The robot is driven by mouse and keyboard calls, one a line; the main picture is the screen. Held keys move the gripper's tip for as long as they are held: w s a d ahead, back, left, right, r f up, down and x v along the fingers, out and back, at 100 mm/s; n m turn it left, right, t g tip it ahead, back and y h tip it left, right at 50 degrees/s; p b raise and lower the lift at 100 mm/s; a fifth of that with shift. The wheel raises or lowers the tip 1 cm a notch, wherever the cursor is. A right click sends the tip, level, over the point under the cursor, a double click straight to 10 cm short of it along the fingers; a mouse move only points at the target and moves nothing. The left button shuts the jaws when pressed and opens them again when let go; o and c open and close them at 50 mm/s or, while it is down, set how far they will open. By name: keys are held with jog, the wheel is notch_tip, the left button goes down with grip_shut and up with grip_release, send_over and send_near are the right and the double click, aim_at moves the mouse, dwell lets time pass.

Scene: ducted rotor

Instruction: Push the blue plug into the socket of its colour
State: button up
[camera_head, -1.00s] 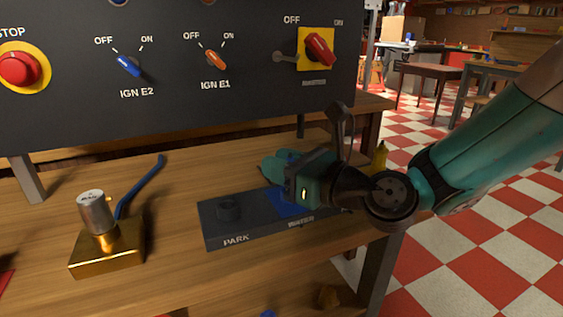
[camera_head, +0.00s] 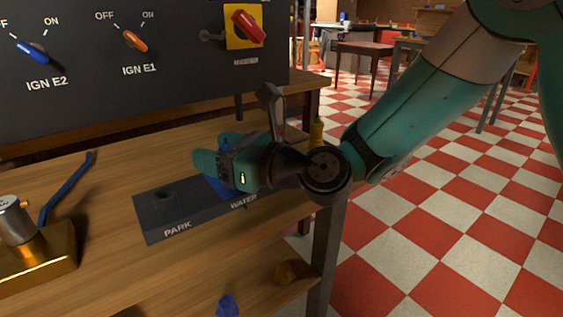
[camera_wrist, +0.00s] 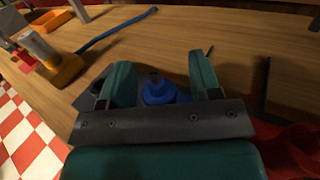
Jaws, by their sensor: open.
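A blue round piece with a dark top (camera_wrist: 158,91), which looks like the blue plug, stands between the fingers of my gripper (camera_wrist: 160,62) in the wrist view. The fingers are open on either side of it, with gaps visible. In the head view my gripper (camera_head: 210,151) is low over the dark block (camera_head: 193,212) marked PARK and WATER. Blue surface (camera_head: 222,187) shows at the WATER end beneath the fingers. My gripper hides most of that end, so I cannot tell how deep the blue piece sits.
A brass block with a metal cylinder (camera_head: 35,262) and a blue-handled lever (camera_head: 67,187) are at left. A yellow piece (camera_head: 317,131) stands behind my arm. The black switch panel (camera_head: 180,75) rises behind.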

jog(key=b+v, duration=0.1)
jog(key=v, duration=0.3)
jog(key=b+v, duration=0.1)
jog(key=v, duration=0.3)
jog(key=b+v, duration=0.2)
jog(key=v, duration=0.2)
jog(key=shift+w+d+f, duration=0.1)
jog(key=shift+d+f, duration=0.05)
jog(key=shift+f, duration=0.1)
jog(key=shift+r+b+v, duration=0.15)
jog(key=shift+b+v, duration=1.1)
jog(key=shift+b, duration=0.45)
jog(key=shift+r+b+v, duration=0.15)
jog(key=shift+b+v, duration=1.15)
jog(key=shift+b, duration=0.35)
jog(key=shift+c, duration=0.5)
